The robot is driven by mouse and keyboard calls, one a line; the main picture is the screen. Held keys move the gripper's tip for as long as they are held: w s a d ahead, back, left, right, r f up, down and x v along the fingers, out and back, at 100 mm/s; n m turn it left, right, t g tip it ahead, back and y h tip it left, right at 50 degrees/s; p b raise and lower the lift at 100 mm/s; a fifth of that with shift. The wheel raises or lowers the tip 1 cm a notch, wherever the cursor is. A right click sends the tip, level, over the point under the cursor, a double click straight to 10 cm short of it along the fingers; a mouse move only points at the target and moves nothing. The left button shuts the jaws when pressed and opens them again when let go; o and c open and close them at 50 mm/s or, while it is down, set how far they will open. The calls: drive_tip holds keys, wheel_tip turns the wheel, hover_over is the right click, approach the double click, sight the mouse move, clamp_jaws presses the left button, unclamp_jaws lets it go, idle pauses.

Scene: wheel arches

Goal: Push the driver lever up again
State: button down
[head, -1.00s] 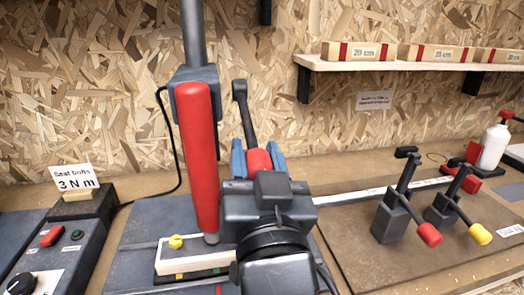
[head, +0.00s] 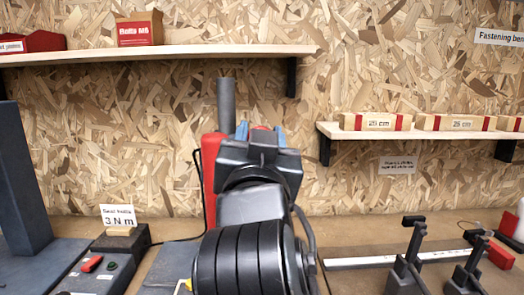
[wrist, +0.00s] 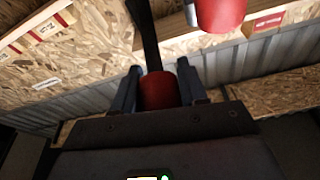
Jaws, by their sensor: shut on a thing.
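My gripper (head: 261,132) is shut on the red grip of the driver lever (wrist: 157,90). In the wrist view the grip sits between the two fingers, and the lever's dark bar (wrist: 143,30) runs on beyond it to the top edge. In the head view my gripper hides most of the lever.
A shelf (head: 150,57) with a red bolt box (head: 139,29) is above left, and a lower shelf (head: 425,132) with wooden blocks is at right. A control box (head: 98,272) is at lower left. Small levers (head: 410,262) stand on the bench at right.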

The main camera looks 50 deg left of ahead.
drive_tip(key=shift+w+r, duration=0.15)
drive_tip(key=shift+r, duration=0.2)
drive_tip(key=c, duration=0.7)
unclamp_jaws()
drive_tip(key=shift+a+f, duration=0.1)
drive_tip(key=shift+o, duration=0.2)
drive_tip(key=shift+f, duration=0.1)
drive_tip(key=shift+s+d+f, duration=0.15)
drive_tip(key=shift+s+d, duration=0.1)
drive_tip(key=b+v, duration=0.2)
drive_tip(key=v, duration=0.5)
